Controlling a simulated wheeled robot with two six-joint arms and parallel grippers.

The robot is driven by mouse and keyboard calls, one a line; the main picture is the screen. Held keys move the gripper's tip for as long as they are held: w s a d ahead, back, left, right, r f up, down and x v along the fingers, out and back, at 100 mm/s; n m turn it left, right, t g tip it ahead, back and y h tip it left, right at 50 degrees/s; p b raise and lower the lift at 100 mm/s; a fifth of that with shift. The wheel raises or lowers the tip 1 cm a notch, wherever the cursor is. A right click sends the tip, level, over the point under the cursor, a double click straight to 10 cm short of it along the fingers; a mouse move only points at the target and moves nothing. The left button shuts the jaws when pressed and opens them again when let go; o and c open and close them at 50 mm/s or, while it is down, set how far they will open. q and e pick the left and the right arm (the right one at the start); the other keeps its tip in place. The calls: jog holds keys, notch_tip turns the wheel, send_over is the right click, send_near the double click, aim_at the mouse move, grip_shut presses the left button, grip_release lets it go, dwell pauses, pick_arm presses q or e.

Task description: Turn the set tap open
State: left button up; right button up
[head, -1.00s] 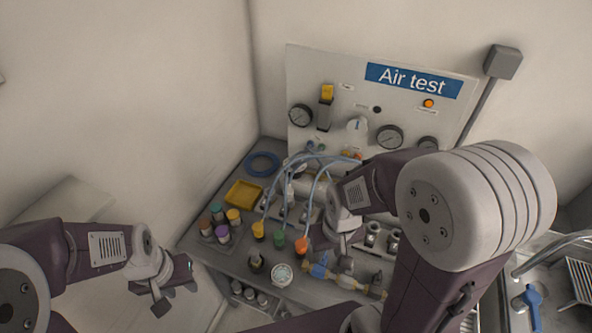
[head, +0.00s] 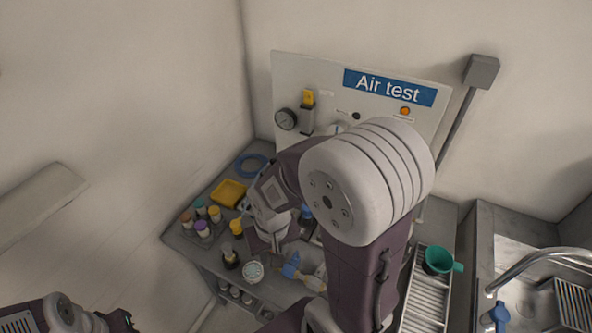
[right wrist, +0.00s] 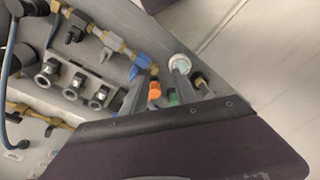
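A brass manifold (right wrist: 112,42) on the bench carries a blue-levered tap (right wrist: 138,62) and dark-levered taps (right wrist: 75,27). The blue lever also shows in the head view (head: 290,266). I cannot tell which tap is the set one. My right gripper (head: 268,240) is over the bench, largely covered by its arm. In the right wrist view its two grey fingers (right wrist: 160,88) stand apart, with orange (right wrist: 154,90) and green (right wrist: 173,98) fittings seen between them. My left gripper (head: 122,320) is at the bottom left, off the bench, partly cut off.
The Air test panel (head: 320,75) stands behind the bench. A yellow tray (head: 228,193), blue hose coil (head: 251,165) and several capped pots (head: 202,228) are at the bench's left. A sink (head: 525,300) and a drainer with a green cup (head: 438,260) lie right.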

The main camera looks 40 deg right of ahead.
jog(key=w+d+r+m+t+h+p, duration=0.1)
jog(key=w+d+r+m, duration=0.25)
jog(key=w, duration=0.55)
jog(key=w+d+r+m+t+h, duration=0.1)
jog(key=w+d+r+m, duration=0.3)
jog(key=w, duration=0.6)
jog(key=w+d+m+h+p, duration=0.2)
jog(key=w+d, duration=0.4)
jog(key=d, duration=0.4)
jog(key=shift+m+g, duration=0.25)
jog(key=shift+g, duration=0.35)
jog(key=d+f+p, duration=0.1)
jog(key=d+f, duration=0.2)
jog(key=f, duration=0.1)
jog(key=d+f, duration=0.3)
jog(key=f, duration=0.2)
jog(key=d+f+p, duration=0.1)
jog(key=d+f, duration=0.2)
jog(key=f, duration=0.1)
jog(key=shift+s+d+f+p, duration=0.2)
jog(key=shift+d+p, duration=0.1)
jog(key=shift+a, duration=0.1)
grip_shut()
